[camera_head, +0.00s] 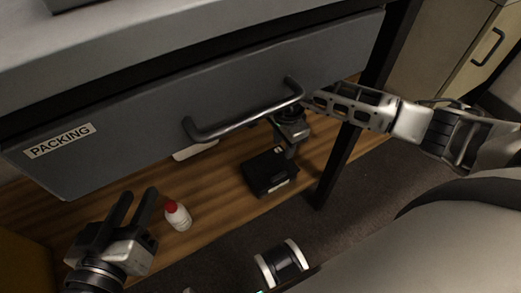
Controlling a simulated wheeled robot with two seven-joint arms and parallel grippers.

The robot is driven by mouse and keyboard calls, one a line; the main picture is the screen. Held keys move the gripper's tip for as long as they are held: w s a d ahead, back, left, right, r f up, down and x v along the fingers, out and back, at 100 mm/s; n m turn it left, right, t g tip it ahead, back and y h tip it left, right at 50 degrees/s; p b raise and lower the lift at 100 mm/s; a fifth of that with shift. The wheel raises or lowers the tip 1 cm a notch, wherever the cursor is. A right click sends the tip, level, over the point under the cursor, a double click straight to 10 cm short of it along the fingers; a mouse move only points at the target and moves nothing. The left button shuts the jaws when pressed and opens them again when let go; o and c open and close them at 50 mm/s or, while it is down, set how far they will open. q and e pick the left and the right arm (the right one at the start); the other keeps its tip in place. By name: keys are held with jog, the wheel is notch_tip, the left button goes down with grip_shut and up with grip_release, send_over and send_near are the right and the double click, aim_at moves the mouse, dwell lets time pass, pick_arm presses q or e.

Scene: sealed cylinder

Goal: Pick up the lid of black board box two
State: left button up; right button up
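A black box (265,173) sits on the wooden shelf below the drawer, with a small pale mark on its top and a light label on its front side. I cannot make out a number on it, nor clearly tell the lid from the body. My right gripper (291,151) reaches under the drawer and points down at the box's right rear corner. Its fingers are small and dark there, so contact and opening are unclear. My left gripper (138,192) is at the lower left, its two dark fingers apart and empty, away from the box.
A white bottle with a red cap (178,216) stands on the shelf, right of my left gripper. A grey drawer (150,120) labelled PACKING, with a dark handle (245,122), overhangs the shelf. A dark table leg (338,165) stands right of the box. A white item partly shows behind.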

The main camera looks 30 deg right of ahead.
jog(key=b, duration=0.4)
send_over(279, 175)
notch_tip(279, 175, down, 10)
jog(key=shift+s+r, duration=0.1)
jog(key=shift+f, duration=0.5)
notch_tip(279, 175, down, 4)
jog(key=shift+r+b, duration=0.15)
jog(key=shift+b, duration=0.9)
jog(key=shift+f, duration=0.75)
pick_arm(q)
jog(key=r+t, duration=0.1)
jog(key=w+r+t+h, duration=0.2)
jog(key=r, duration=0.1)
jog(key=shift+w+d, duration=0.1)
jog(key=shift+d, duration=0.25)
pick_arm(e)
grip_shut()
